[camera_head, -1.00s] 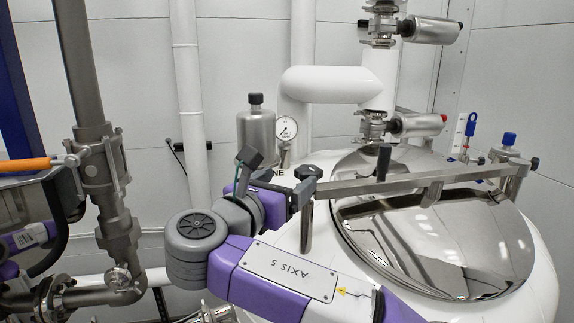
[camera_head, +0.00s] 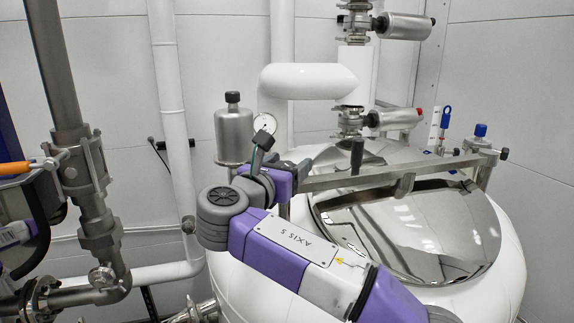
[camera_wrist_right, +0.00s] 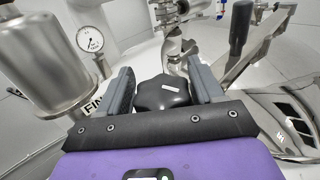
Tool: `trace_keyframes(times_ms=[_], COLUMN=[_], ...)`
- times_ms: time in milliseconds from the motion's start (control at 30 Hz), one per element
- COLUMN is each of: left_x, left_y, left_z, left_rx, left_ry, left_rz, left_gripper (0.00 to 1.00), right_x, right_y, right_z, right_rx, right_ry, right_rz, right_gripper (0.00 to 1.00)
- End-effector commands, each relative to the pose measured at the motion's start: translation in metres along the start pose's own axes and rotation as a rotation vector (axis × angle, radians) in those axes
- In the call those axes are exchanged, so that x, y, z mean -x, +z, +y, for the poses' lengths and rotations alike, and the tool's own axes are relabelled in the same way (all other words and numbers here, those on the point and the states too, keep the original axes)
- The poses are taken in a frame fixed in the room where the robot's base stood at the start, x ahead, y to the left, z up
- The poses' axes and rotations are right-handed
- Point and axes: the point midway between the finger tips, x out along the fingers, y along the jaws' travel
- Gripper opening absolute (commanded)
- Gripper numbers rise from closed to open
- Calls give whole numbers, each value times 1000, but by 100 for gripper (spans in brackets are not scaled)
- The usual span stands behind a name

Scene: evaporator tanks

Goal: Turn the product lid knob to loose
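The black star-shaped lid knob (camera_wrist_right: 163,92) shows in the right wrist view, between the two grey fingers of my right gripper (camera_wrist_right: 163,86). The fingers stand apart on either side of it, and any contact is too small to tell. In the head view my right gripper (camera_head: 298,170) is at the left end of the metal lid bar (camera_head: 400,172). There the gripper mostly hides the knob. The shiny round product lid (camera_head: 405,235) lies closed under the bar on the white tank (camera_head: 508,262).
A steel canister (camera_head: 234,135) and a pressure gauge (camera_head: 266,126) stand behind my right gripper. A black upright handle (camera_head: 357,156) rises from the bar. Valves (camera_head: 352,118) and white pipes stand behind the tank. Steel piping (camera_head: 95,210) with an orange handle is at left.

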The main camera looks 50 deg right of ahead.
Motion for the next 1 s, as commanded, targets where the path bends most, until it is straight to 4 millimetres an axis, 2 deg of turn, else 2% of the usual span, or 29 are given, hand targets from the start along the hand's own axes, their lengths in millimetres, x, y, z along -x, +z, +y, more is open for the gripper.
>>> trace_keyframes(times_ms=[33, 200, 567, 1000], left_x=[0, 0, 1, 6], left_y=[0, 0, 0, 0], left_z=[0, 0, 0, 2], left_rx=[0, 0, 0, 0], left_ry=[0, 0, 0, 0], left_rz=[0, 0, 0, 0], left_gripper=[43, 43, 43, 43], right_x=[0, 0, 0, 1], right_y=[0, 0, 1, 2], right_z=[0, 0, 0, 4], right_rx=[0, 0, -2, -3], right_ry=[1, 1, 65, 410], right_rz=[0, 0, 0, -2], right_gripper=[57, 32, 32, 32])
